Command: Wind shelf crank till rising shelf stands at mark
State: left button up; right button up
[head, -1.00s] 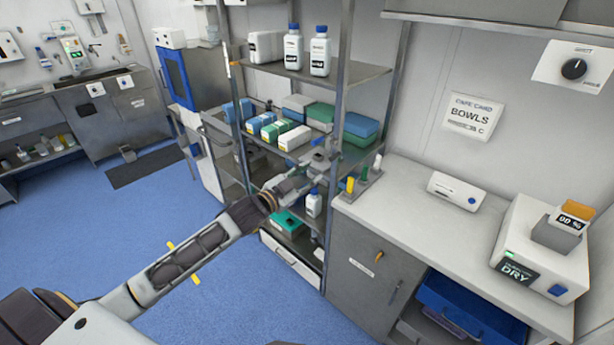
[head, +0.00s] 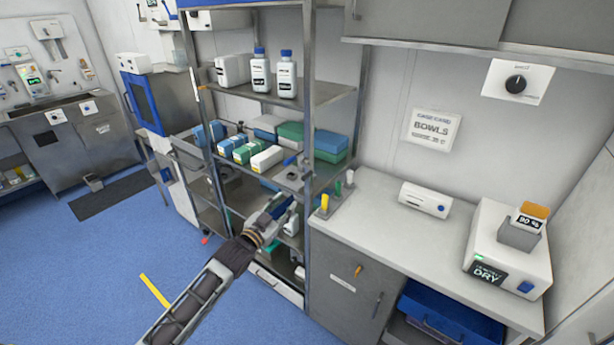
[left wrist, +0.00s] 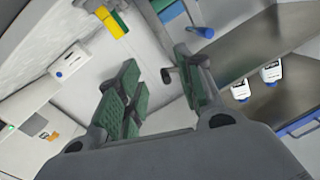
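A metal shelf unit (head: 310,95) stands at the middle of the head view. Its middle shelf (head: 232,175) carries blue, green and white boxes. A blue-gripped crank (head: 290,161) appears at that shelf's front right corner; its blue grip also shows in the left wrist view (left wrist: 205,32). A small orange tag (head: 201,93) is on the left post; I cannot tell whether it is the mark. My left gripper (head: 283,205) is in front of the shelf unit, below the crank. In the left wrist view its green-padded fingers (left wrist: 156,62) are apart with nothing held. My right gripper is out of view.
A counter (head: 375,215) on the right holds a white box (head: 425,199), a dryer device (head: 508,250) and a small stand with coloured pegs (head: 325,204). White bottles (head: 261,72) stand on the upper shelf. Blue floor (head: 60,260) is open to the left.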

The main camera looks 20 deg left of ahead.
aim_at(307, 174)
pick_arm(q)
jog(key=n+t+h, duration=0.1)
jog(key=n+t, duration=0.1)
jog(key=s+d+n+t+h, duration=0.1)
jog(key=shift+f+n+t+h, duration=0.15)
jog(key=shift+n+t+h, duration=0.15)
jog(key=shift+n+t, duration=0.1)
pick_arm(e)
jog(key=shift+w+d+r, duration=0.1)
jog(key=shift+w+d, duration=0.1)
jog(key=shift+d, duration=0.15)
pick_arm(q)
jog(key=shift+w, duration=0.1)
jog(key=shift+p+x, duration=1.35)
jog(key=shift+x, duration=5.45)
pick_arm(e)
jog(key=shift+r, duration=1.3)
pick_arm(q)
grip_shut()
